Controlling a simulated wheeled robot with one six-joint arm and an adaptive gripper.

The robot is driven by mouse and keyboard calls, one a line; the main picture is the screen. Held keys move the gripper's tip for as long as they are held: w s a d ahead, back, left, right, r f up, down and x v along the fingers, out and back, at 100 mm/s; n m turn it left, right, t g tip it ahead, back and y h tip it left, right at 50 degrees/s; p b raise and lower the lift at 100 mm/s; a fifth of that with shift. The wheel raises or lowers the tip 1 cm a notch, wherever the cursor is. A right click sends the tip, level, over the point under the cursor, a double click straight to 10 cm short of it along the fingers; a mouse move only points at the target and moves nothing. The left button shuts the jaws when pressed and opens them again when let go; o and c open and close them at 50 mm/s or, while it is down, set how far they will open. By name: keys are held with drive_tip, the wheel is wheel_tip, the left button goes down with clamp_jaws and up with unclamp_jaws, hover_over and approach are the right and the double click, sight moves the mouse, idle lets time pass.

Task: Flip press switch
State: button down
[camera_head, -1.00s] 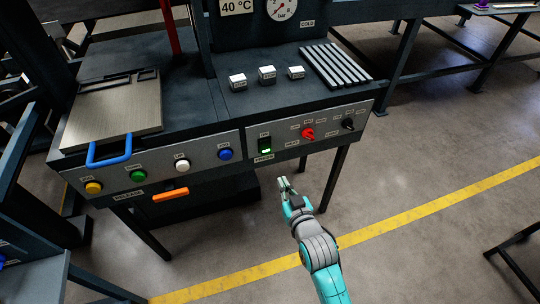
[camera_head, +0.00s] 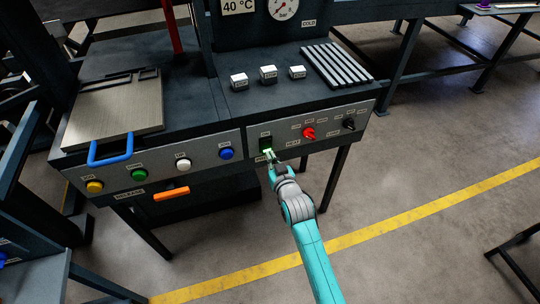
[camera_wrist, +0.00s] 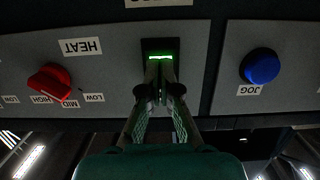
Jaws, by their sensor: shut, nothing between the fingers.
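The press switch (camera_head: 265,143) is a black rocker in the grey front panel, with a label above it and a lit green strip low on it. In the wrist view the switch (camera_wrist: 160,47) appears upside down, with its green strip glowing just beyond my fingertips. My gripper (camera_head: 271,158) is shut and empty, its fingertips at the lower part of the switch. In the wrist view my gripper (camera_wrist: 160,66) covers part of the switch. I cannot tell whether the tips touch it.
A red heat knob (camera_head: 308,133) and a black knob (camera_head: 348,124) sit right of the switch. A blue jog button (camera_head: 226,153) is to its left, with white, green and yellow buttons farther left. An orange handle (camera_head: 171,194) juts out below. The floor in front is clear.

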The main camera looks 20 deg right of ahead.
drive_tip(key=shift+w+f, duration=0.15)
drive_tip(key=shift+w, duration=0.55)
drive_tip(key=shift+w+f, duration=0.1)
drive_tip(key=shift+w, duration=0.15)
drive_tip(key=shift+s, duration=0.1)
